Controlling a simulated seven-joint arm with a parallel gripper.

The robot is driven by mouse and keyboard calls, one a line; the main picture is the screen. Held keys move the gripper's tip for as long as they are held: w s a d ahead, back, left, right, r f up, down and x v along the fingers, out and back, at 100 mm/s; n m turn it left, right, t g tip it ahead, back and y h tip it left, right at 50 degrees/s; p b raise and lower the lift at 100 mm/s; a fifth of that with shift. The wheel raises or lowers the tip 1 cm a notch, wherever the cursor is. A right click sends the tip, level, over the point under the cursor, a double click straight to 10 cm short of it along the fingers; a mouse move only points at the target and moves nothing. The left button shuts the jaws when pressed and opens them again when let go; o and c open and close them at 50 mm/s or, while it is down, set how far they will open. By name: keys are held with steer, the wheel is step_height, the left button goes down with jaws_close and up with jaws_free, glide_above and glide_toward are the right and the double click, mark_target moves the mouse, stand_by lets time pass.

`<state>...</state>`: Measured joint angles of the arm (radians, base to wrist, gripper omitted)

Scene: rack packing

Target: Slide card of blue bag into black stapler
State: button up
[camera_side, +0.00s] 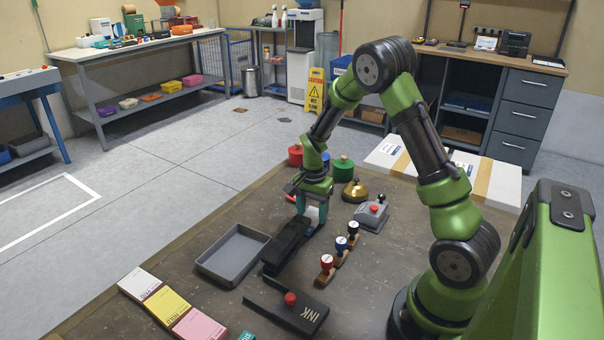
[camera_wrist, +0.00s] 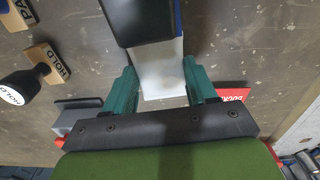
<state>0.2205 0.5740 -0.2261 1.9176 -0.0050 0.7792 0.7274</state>
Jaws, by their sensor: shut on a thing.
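The black stapler (camera_side: 288,244) lies on the table in the middle of the side view, pointing toward my gripper (camera_side: 312,208). In the wrist view, its dark body (camera_wrist: 138,20) is at the top, just beyond my fingertips. My gripper (camera_wrist: 160,72) is shut on a white card (camera_wrist: 162,78), which sits between the teal fingers. The card's far end meets or passes under the dark body; I cannot tell how far in it is. A thin blue strip (camera_wrist: 178,20) shows along the right side of the dark body; the rest of the bag is hidden.
An empty grey tray (camera_side: 233,253) lies left of the stapler. An ink pad (camera_side: 308,316) is in front. A red lettered item (camera_wrist: 233,95) is beside my right finger.

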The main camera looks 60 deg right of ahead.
steer(key=shift+a, duration=0.25)
steer(key=o, duration=1.1)
steer(key=shift+o, duration=0.2)
